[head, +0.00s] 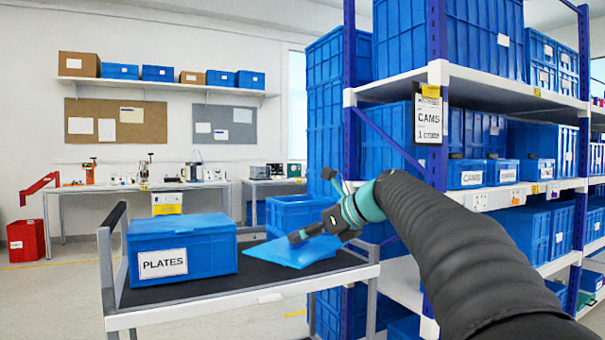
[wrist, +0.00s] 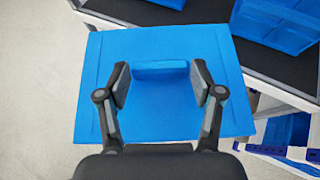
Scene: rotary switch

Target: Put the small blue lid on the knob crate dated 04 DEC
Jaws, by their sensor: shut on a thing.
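The blue lid (head: 287,253) is a flat panel held above the right part of the cart's dark top in the head view. In the wrist view the lid (wrist: 165,112) fills the middle, with a raised block-like grip on it. My gripper (wrist: 160,76) is shut on this grip, one finger at each end; it also shows in the head view (head: 305,236). No label reading KNOBS or 04 DEC can be read. Small blue crates (head: 467,174) stand on the middle shelf at right, one labelled CAMS, others too small to read.
The cart (head: 240,295) carries a blue box labelled PLATES (head: 181,247) at left. An open blue crate (head: 292,212) shows behind the lid. The rack's purple post (head: 437,110) bears a hanging CAMS sign (head: 428,118).

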